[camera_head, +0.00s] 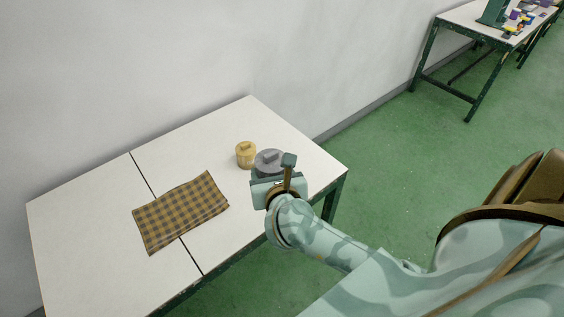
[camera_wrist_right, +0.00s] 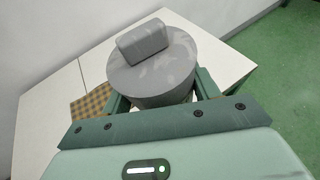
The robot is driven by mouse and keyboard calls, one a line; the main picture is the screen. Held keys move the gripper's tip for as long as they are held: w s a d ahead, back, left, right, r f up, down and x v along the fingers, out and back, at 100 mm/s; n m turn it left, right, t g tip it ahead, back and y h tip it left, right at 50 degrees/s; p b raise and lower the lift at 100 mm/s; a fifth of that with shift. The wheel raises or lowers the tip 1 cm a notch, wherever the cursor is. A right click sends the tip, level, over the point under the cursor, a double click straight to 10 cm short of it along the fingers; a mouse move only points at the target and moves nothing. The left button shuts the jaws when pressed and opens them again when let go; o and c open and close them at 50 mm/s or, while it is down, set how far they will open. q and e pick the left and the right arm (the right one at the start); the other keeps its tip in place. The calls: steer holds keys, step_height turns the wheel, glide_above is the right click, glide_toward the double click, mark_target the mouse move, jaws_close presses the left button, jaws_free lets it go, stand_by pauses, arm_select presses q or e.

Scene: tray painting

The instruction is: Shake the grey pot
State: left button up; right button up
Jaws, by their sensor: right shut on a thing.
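The grey pot (camera_head: 268,158) is a round grey cylinder with a block-shaped knob on its lid. It is at the right part of the white table, partly hidden behind my right gripper (camera_head: 268,178) in the head view. In the right wrist view the pot (camera_wrist_right: 158,72) sits upright between the two green fingers of my right gripper (camera_wrist_right: 160,98), which is shut on its sides. I cannot tell whether the pot touches the table. My left gripper is in neither view.
A yellow pot (camera_head: 245,156) with a lid stands just left of the grey pot. A brown checked cloth (camera_head: 180,212) lies on the white table (camera_head: 90,205). A wall runs behind the table. Another table (camera_head: 465,18) with coloured items stands far right.

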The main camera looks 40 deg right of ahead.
steer(key=d, duration=0.7)
steer(key=a, duration=0.7)
steer(key=shift+a+r+p, duration=0.1)
steer(key=shift+p, duration=0.3)
steer(key=d, duration=0.7)
steer(key=a, duration=0.7)
steer(key=shift+a+p, duration=0.15)
steer(key=shift+p, duration=0.25)
steer(key=d, duration=0.3)
steer(key=shift+d, duration=0.4)
steer(key=shift+a, duration=0.15)
